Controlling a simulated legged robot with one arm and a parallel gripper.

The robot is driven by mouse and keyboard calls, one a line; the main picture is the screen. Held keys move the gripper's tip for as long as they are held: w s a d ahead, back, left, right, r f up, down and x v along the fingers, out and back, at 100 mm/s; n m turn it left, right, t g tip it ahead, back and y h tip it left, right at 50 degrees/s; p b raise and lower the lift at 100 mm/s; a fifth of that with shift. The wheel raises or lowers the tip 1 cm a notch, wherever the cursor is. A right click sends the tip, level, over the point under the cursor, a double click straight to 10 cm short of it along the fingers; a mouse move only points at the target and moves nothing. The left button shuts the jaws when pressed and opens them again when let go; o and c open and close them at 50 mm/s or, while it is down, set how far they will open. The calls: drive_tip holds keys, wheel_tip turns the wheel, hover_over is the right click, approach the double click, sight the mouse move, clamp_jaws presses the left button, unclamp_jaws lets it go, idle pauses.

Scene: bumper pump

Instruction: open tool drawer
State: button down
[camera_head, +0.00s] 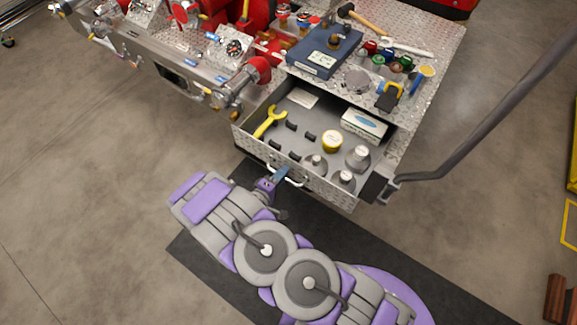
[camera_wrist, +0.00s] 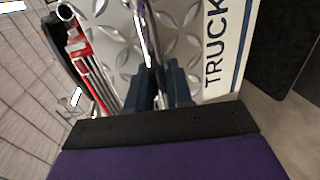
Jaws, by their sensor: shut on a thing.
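The tool drawer (camera_head: 258,138) is pulled out from the diamond-plate bumper in the head view, with its inside exposed. It holds a yellow wrench (camera_head: 269,122), a yellow round tin (camera_head: 332,141), a white-and-teal box (camera_head: 365,124), several grey weights and small black blocks. A light curved handle (camera_head: 287,176) is on the drawer's front face. My gripper (camera_head: 280,173) is at that handle, and in the wrist view its dark fingers (camera_wrist: 160,88) are shut around the bright handle bar (camera_wrist: 150,35). The diamond-plate drawer front (camera_wrist: 190,40) is right behind it. The fingers partly hide the handle.
On the bumper top are a blue case (camera_head: 325,50), a hammer (camera_head: 367,27) and several coloured caps. A dark bent pole (camera_head: 480,125) rises to the right of the drawer. Pipe fittings (camera_head: 235,88) stand at the left. Concrete floor (camera_head: 100,170) is clear at left.

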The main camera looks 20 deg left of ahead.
drive_tip(key=shift+s+a, duration=0.35)
drive_tip(key=c, duration=1.4)
unclamp_jaws()
drive_tip(key=shift+o, duration=1.1)
drive_tip(key=shift+w+a+f, duration=0.1)
drive_tip(key=shift+a, duration=0.1)
drive_tip(key=shift+d, duration=0.1)
